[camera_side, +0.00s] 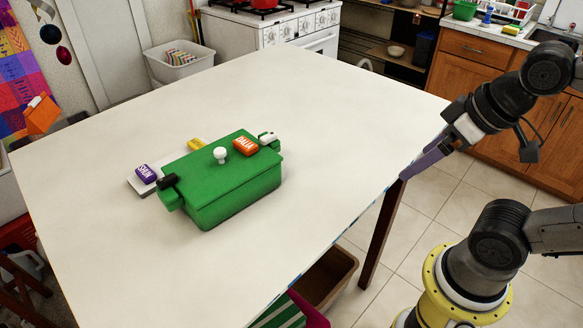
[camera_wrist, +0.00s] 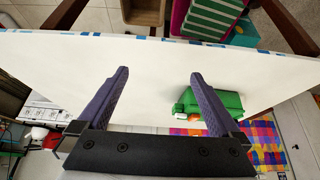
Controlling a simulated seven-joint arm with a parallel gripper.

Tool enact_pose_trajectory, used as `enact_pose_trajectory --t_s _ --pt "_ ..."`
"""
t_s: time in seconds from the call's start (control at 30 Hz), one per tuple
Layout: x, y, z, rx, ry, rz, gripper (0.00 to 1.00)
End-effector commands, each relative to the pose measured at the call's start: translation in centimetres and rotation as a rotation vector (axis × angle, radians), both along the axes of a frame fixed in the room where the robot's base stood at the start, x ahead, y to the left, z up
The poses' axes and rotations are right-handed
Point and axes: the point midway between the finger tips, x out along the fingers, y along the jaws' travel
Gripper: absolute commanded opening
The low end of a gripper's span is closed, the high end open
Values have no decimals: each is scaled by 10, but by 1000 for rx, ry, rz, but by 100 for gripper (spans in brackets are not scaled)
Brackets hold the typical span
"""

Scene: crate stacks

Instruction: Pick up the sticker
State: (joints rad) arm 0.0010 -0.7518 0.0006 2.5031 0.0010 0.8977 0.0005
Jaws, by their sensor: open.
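A green box (camera_side: 233,193) with a lid and a white round knob (camera_side: 220,154) stands on the white table. An orange block (camera_side: 245,147) with white lettering lies on the lid. A purple block (camera_side: 146,173) with white lettering sits on a light grey piece (camera_side: 138,186) at the box's left. A yellow block (camera_side: 197,144) shows behind the box, partly hidden. I cannot tell which piece is the sticker. My gripper (camera_side: 408,174) is at the table's right edge, away from the box. In the wrist view my gripper (camera_wrist: 160,75) is open and empty, with the box (camera_wrist: 227,100) partly behind the right finger.
A brown bin (camera_side: 328,280) stands below the table's edge. A stove (camera_side: 290,30) and wooden cabinets (camera_side: 470,60) stand beyond the table.

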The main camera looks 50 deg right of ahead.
Motion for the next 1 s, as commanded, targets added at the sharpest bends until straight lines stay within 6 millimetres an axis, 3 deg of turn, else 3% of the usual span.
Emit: enact_pose_trajectory --t_s 0.4,0.57,0.63,0.77,1.0 --pt "0 0 1 3 0 -6 100" --pt "-7 0 -2 70 36 -137 100" --pt "-7 0 11 129 41 -253 100" --pt "7 1 56 259 51 -511 100" --pt "59 11 133 440 129 -935 100"
